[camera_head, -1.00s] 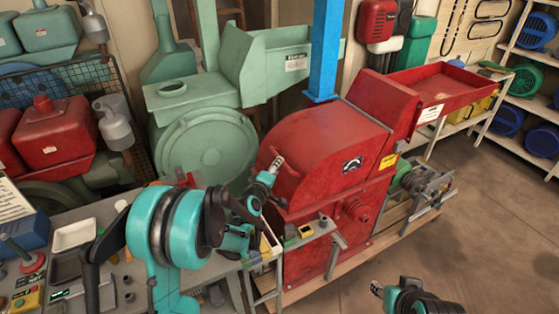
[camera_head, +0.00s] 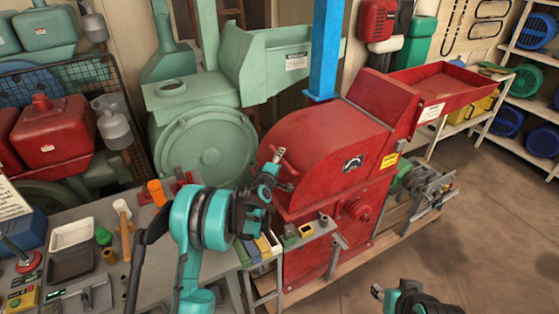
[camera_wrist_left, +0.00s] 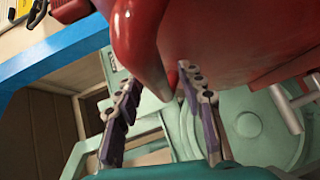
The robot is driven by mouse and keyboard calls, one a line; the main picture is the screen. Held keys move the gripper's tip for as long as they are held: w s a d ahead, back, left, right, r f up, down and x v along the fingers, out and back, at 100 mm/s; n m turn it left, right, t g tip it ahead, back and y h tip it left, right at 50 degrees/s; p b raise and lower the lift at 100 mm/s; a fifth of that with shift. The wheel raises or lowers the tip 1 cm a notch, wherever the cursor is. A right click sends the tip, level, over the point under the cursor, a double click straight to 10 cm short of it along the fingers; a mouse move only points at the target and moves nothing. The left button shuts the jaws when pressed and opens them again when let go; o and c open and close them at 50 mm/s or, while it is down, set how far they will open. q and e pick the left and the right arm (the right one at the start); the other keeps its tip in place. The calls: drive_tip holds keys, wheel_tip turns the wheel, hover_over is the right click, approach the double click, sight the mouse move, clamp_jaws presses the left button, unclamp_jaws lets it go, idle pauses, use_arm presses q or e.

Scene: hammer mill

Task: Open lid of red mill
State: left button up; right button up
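The red mill (camera_head: 310,215) stands in the middle of the head view. Its rounded red lid (camera_head: 315,145) sits down on the body. My left gripper (camera_head: 277,158) is at the lid's left front, by a small red handle (camera_head: 291,170). In the left wrist view the two fingers of my left gripper (camera_wrist_left: 160,85) are apart. A curved red part, seemingly the handle (camera_wrist_left: 145,50), reaches down toward the gap between them; I cannot tell whether they touch it. My right gripper (camera_head: 378,290) is low at the bottom edge, away from the mill, its opening unclear.
A grey bench (camera_head: 215,290) with trays and tools is at the left. A green mill (camera_head: 205,150) stands behind, and a blue post (camera_head: 325,50) rises behind the red lid. A red feed tray (camera_head: 440,85) extends right. Floor (camera_head: 470,240) is free at the right.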

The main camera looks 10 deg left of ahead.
use_arm(q)
clamp_jaws()
drive_tip(key=shift+r, duration=0.15)
